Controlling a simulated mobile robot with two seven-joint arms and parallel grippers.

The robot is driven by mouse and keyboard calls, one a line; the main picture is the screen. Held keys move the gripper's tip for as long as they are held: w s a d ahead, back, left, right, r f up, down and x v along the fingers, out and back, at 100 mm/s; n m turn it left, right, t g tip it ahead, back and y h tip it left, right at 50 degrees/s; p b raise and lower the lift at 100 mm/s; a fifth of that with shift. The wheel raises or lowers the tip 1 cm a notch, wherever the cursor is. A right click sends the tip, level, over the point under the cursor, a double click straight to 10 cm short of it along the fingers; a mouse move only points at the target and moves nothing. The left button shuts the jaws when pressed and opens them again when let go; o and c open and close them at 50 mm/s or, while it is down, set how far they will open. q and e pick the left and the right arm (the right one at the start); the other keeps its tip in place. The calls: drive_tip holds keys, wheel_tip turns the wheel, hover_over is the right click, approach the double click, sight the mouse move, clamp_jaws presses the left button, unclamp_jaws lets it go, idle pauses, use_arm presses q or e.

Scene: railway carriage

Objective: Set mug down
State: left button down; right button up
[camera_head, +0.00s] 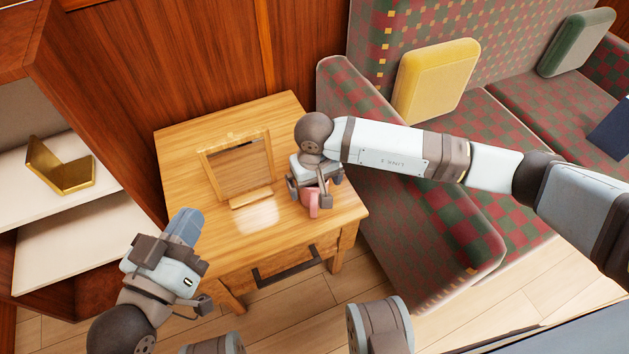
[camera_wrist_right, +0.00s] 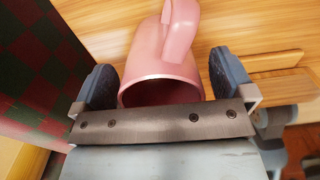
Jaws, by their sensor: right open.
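A pink mug (camera_head: 313,204) is at the right part of the small wooden table (camera_head: 185,140), partly hidden under my right gripper. In the right wrist view the mug (camera_wrist_right: 165,58) shows its open rim towards the gripper and its handle towards the top of the picture. My right gripper (camera_head: 318,190) points down over the mug. Its two fingers stand apart on either side of the mug, so it is open around it. The mug's base contact with the table is hidden. My left gripper (camera_head: 186,225) is beside the table's front left corner, away from the mug; its jaws are unclear.
A wooden frame on a stand (camera_head: 238,168) stands on the table just left of the mug. A patterned sofa (camera_head: 440,200) with a yellow cushion (camera_head: 436,80) is close on the right. White shelves (camera_head: 60,235) with a gold object (camera_head: 60,172) are at the left.

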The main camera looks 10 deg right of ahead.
use_arm(q)
drive_tip(key=r+p, duration=0.1)
drive_tip(key=r, duration=0.1)
drive_tip(key=r+t+p, duration=0.1)
drive_tip(key=r, duration=0.1)
drive_tip(key=r+t+p, duration=0.1)
drive_tip(key=p, duration=0.1)
drive_tip(key=shift+s+a+r+n, duration=0.15)
drive_tip(key=shift+a+r+n, duration=0.15)
drive_tip(key=shift+r, duration=0.1)
use_arm(e)
wheel_tip(320, 180, up, 14)
use_arm(q)
drive_tip(key=shift+d, duration=0.1)
use_arm(e)
drive_tip(key=shift+f, duration=0.1)
clamp_jaws()
idle(1.0)
use_arm(q)
drive_tip(key=shift+s, duration=0.1)
